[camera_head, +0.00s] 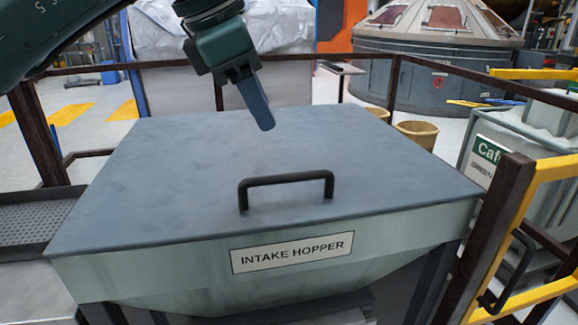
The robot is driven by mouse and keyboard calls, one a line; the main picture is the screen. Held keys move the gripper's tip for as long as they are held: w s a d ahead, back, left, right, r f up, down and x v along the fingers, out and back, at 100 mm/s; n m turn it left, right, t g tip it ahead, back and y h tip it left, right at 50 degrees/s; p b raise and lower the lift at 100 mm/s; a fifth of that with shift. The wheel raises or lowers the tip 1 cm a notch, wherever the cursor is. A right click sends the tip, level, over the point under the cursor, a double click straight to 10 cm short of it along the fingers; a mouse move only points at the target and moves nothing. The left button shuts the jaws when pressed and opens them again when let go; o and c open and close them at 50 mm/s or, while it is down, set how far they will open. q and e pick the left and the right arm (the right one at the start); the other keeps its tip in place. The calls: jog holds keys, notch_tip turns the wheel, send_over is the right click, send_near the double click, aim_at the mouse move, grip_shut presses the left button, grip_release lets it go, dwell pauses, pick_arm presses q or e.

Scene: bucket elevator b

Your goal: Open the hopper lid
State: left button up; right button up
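The hopper lid (180,170) is a flat grey-blue panel lying shut on top of the intake hopper (420,230). A black bar handle (288,180) stands up near the lid's front edge. A white label (292,252) on the hopper's front reads INTAKE HOPPER. My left gripper (266,124) comes in from the upper left and points down over the lid, behind the handle and apart from it. Its fingers are seen edge-on and overlap, so I cannot tell their opening. My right gripper is out of view.
Dark brown railings (397,80) run behind and beside the hopper. A yellow gate (540,200) with a black handle stands at the right. A pale container with a green sign (487,152) is beyond it. A dark perforated step (30,222) lies at the left.

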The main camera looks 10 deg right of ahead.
aim_at(294, 174)
pick_arm(q)
jog(key=b+x, duration=0.1)
jog(key=x, duration=1.1)
jog(key=shift+s, duration=0.1)
jog(key=shift+c, duration=0.6)
grip_shut()
